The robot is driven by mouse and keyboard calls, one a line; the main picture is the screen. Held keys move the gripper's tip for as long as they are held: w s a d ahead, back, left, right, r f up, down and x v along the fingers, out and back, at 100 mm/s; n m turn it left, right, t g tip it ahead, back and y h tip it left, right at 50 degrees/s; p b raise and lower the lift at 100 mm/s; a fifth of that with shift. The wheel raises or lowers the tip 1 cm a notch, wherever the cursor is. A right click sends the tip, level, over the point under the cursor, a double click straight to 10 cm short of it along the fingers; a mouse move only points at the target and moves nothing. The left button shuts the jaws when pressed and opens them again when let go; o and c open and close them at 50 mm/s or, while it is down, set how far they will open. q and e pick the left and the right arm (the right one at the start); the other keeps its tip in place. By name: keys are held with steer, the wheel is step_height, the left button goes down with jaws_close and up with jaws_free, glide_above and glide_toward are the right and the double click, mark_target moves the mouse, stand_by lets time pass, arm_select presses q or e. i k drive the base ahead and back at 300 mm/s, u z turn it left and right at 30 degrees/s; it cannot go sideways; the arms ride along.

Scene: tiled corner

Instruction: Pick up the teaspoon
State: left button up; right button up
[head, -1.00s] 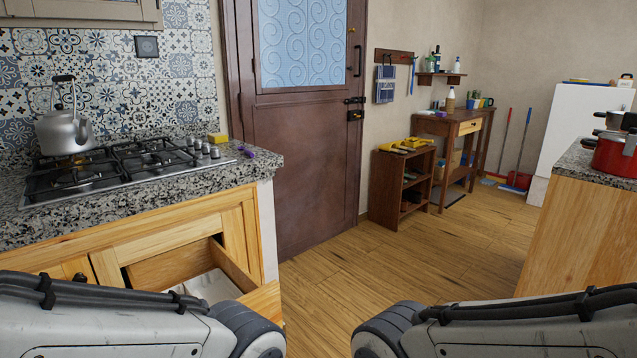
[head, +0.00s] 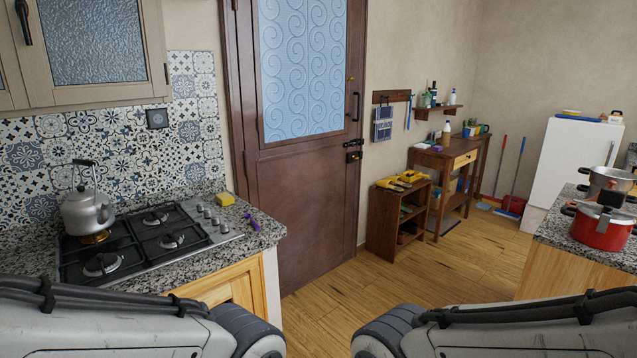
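I cannot make out a teaspoon in the head view. A small purple object (head: 252,222) lies on the granite counter (head: 268,232) right of the stove; it is too small to tell what it is. The open drawer seen earlier is out of the picture or hidden behind my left arm. My two arms come in along the bottom edge, left and right. Neither gripper is in view.
A kettle (head: 88,212) stands on the gas stove (head: 140,262). A yellow sponge (head: 225,199) lies behind the stove's knobs. A red pot (head: 602,229) stands on the right counter (head: 560,232). A brown door (head: 305,200) is closed. The wooden floor (head: 385,290) between the counters is clear.

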mark_target(246, 216)
steer(key=z, duration=0.05)
steer(key=k, duration=0.75)
steer(key=u, duration=0.25)
steer(key=i, duration=0.3)
steer(key=z, duration=0.7)
steer(key=i, duration=2.05)
steer(key=u, duration=0.85)
steer(key=i, duration=0.8)
steer(key=u, duration=0.85)
